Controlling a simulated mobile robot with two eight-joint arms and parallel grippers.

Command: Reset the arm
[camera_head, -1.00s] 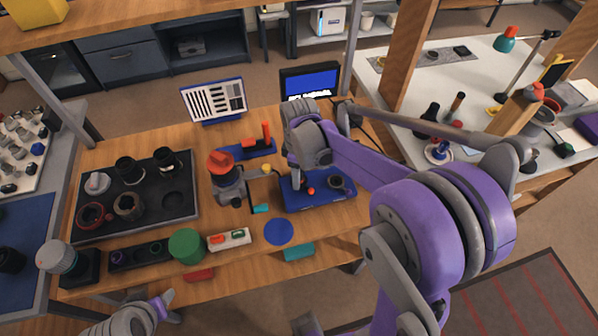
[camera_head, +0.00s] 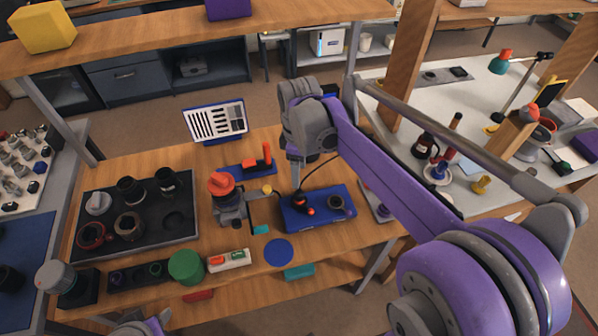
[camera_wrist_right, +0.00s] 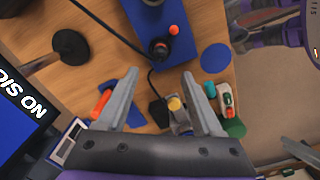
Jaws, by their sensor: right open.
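My right arm reaches in from the lower right, and its gripper (camera_head: 296,182) points down above the workbench, behind the blue base with the black knob. In the right wrist view the right gripper (camera_wrist_right: 160,74) has its two fingers wide apart, with nothing between them. The blue base (camera_head: 322,222) lies beyond the fingertips there and looks apart from them. My left gripper (camera_head: 146,326) shows only in part at the bottom edge; its fingers are too cut off to judge.
A red-topped device (camera_head: 227,200) stands left of the blue base. A black tray (camera_head: 150,232) with lens parts lies further left. A green cylinder (camera_head: 186,267) and a blue disc (camera_head: 279,252) are near the front edge. A chart (camera_head: 216,122) stands behind.

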